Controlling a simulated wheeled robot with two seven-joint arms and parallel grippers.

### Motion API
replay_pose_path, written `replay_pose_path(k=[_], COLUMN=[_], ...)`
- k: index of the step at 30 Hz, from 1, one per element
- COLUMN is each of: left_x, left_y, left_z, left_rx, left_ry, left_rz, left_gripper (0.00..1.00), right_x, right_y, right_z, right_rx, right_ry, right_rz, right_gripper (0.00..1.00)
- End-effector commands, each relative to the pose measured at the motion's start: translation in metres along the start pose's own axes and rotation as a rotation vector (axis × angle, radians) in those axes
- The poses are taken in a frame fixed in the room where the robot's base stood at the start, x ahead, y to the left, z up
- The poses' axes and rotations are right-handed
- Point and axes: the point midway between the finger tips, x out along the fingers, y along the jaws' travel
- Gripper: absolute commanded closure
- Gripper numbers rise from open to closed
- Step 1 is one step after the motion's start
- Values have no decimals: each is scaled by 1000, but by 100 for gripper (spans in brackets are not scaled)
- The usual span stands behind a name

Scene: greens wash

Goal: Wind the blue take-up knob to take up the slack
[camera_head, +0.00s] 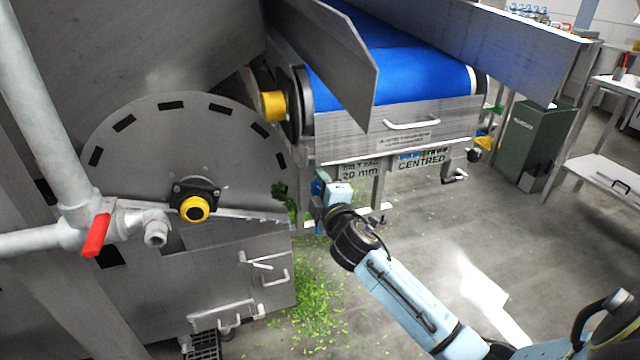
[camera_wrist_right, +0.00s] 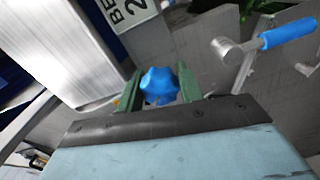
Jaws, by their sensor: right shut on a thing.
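The blue take-up knob (camera_wrist_right: 159,86) sits between the two green fingers of my right gripper (camera_wrist_right: 160,88) in the right wrist view. The fingers are shut on it. In the head view my right gripper (camera_head: 322,188) reaches the knob below the near end of the blue belt (camera_head: 415,60), and the gripper body mostly hides the knob. A sign reading "20 mm" (camera_head: 360,172) hangs beside it, and a "CENTRED" sign (camera_head: 422,162) is further right. My left gripper is not in view.
A crank with a blue handle (camera_wrist_right: 288,33) stands close to the right of the gripper in the wrist view. A red-handled valve (camera_head: 97,235) and a drum end plate (camera_head: 190,140) are at left. Green leaves (camera_head: 315,290) litter the floor. A green bin (camera_head: 535,140) stands at right.

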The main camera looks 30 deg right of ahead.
Motion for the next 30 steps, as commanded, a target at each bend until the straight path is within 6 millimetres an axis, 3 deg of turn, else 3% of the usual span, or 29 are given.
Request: replay_pose_path(k=[18, 30], left_x=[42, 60], left_y=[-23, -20], left_z=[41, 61], left_rx=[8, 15], left_ry=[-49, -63], left_rz=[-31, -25], left_gripper=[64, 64], right_x=[0, 0], right_y=[-1, -2], right_z=[0, -1], right_rx=[540, 698], right_ry=[-2, -1], right_rz=[-3, -3], right_gripper=[86, 86])
